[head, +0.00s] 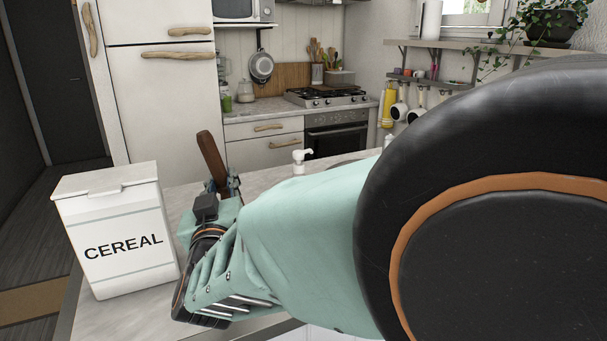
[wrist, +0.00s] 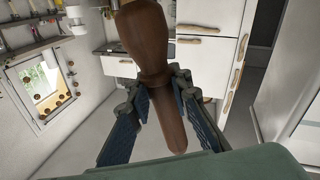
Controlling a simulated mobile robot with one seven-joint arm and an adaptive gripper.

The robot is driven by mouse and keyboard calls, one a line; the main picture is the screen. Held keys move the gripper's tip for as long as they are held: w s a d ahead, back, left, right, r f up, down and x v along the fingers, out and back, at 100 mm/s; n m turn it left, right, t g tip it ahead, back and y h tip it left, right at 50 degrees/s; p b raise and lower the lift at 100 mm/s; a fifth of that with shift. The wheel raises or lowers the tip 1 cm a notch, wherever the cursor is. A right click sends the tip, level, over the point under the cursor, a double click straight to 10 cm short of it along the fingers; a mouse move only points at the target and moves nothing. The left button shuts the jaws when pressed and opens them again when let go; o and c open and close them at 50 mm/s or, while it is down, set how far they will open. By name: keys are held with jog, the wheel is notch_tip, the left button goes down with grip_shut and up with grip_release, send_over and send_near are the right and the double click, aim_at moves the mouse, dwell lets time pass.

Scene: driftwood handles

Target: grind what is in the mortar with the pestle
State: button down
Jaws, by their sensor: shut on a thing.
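My gripper (head: 226,186) is shut on a dark brown wooden pestle (head: 211,157). In the head view the pestle sticks up past the fingers, slightly tilted, above the counter. The wrist view shows the pestle (wrist: 150,45) between the two blue-padded fingers of my gripper (wrist: 160,82). Its thick rounded part is at the top of that view and its slimmer shaft runs down between the fingers. The mortar is not visible in either view; my arm hides much of the counter in the head view.
A white cereal container (head: 120,240) stands on the counter (head: 185,200), left of my gripper. A white pump dispenser (head: 300,160) stands farther back. A stove (head: 328,97) and a fridge (head: 160,95) with driftwood handles are beyond.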

jog(key=shift+a+f+b, duration=0.15)
jog(key=shift+f+b, duration=0.3)
jog(key=shift+f, duration=0.35)
jog(key=shift+w+d+f+b, duration=0.1)
jog(key=shift+d+f+b, duration=0.1)
jog(key=shift+f+b, duration=0.6)
jog(key=shift+w+d+f+b, duration=0.1)
jog(key=shift+d+f+b, duration=0.05)
jog(key=shift+f+b, duration=0.6)
jog(key=shift+w+d+f+b, duration=0.1)
jog(key=shift+d+f+b, duration=0.1)
jog(key=shift+f+b, duration=0.6)
jog(key=shift+f, duration=0.3)
jog(key=shift+d, duration=0.1)
